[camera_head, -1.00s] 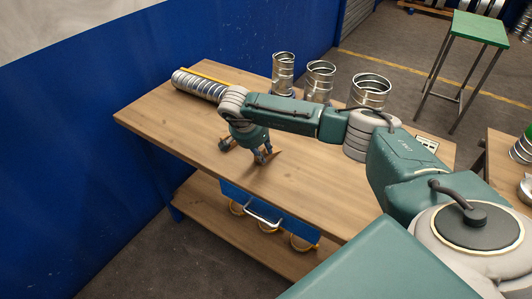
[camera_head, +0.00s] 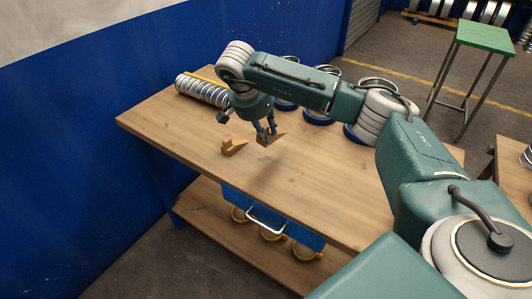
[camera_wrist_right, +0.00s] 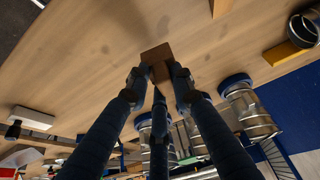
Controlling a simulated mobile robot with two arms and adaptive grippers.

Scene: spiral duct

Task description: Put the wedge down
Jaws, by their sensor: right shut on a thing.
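My right gripper (camera_head: 267,136) is over the middle of the workbench, fingers pointing down. It is shut on a small brown wooden wedge (camera_head: 277,137). The right wrist view shows the wedge (camera_wrist_right: 157,56) between the fingertips (camera_wrist_right: 158,72), against the wooden top. The held wedge seems to be above the bench top, but the gap is hard to judge. A second wooden wedge (camera_head: 234,147) lies on the bench just left of the gripper. My left gripper is not in view.
A ribbed spiral duct (camera_head: 203,90) lies at the bench's back left, along a yellow strip (camera_wrist_right: 284,53). Several metal duct pieces with blue bases (camera_head: 318,118) stand along the back right, partly behind my arm. The bench top (camera_head: 185,140) is clear in front and at left.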

